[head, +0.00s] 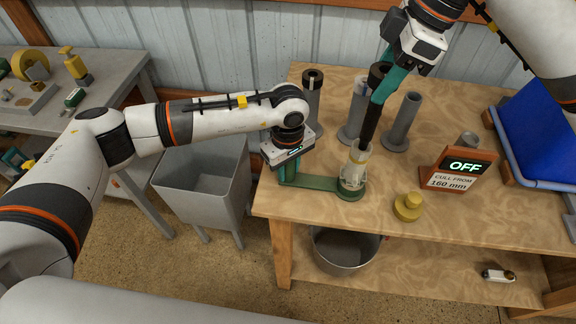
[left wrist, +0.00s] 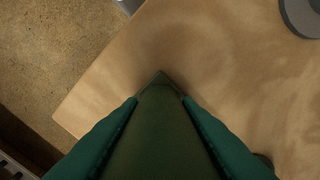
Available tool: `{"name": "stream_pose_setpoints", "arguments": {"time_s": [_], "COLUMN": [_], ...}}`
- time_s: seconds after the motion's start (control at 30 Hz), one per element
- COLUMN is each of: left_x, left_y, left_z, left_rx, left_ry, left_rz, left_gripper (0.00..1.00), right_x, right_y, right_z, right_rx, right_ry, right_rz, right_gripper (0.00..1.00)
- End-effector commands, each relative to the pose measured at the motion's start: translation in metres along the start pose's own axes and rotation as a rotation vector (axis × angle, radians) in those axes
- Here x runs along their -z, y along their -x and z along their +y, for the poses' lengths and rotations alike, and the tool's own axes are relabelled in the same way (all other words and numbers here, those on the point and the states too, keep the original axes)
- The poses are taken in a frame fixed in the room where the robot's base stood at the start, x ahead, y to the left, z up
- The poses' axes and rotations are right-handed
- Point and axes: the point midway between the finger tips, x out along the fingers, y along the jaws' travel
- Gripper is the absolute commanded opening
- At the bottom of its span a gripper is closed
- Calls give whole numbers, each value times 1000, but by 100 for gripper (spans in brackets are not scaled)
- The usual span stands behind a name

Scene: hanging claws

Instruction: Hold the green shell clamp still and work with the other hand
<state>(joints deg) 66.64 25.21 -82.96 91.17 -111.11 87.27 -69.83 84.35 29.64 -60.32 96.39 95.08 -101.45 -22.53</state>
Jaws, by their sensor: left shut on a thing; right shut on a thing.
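The green shell clamp (head: 318,183) stands at the front left of the wooden table, its arm running right to a round base. A clear, pale cup-like shell (head: 350,180) stands upright on that base. My left gripper (head: 285,168) is shut on the clamp's upright left end; in the left wrist view its teal fingers (left wrist: 160,130) flank the dark green clamp bar (left wrist: 160,145). My right gripper (head: 363,140) reaches down from above, its dark fingertips shut on a pale yellowish piece (head: 358,154) at the shell's top. Whether that piece touches the shell I cannot tell.
Grey upright tubes on round feet (head: 403,120) stand behind the clamp. A yellow knobbed piece (head: 407,207) lies right of it. A blue tray (head: 540,135) is at right. A grey bin (head: 205,185) stands left, a metal bucket (head: 343,250) below.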

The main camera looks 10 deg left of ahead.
Motion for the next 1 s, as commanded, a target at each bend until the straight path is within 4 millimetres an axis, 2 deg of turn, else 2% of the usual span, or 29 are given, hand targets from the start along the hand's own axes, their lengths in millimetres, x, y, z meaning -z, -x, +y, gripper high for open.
{"name": "stream_pose_setpoints", "arguments": {"time_s": [0.53,0.83,0.87,1.0], "left_x": [0,0,0,0], "left_y": [0,0,0,0], "left_z": [0,0,0,0], "left_rx": [1,1,1,1], "left_ry": [0,0,0,0], "left_rz": [0,0,0,0], "left_gripper": [0,0,0,0], "right_x": [-10,-11,-11,-11], "right_y": [32,36,36,36], "right_z": [0,0,0,0], "right_rx": [1,0,0,0], "right_ry": [0,0,0,0], "right_rz": [-1,0,0,0], "right_gripper": [0,0,43,20]}}
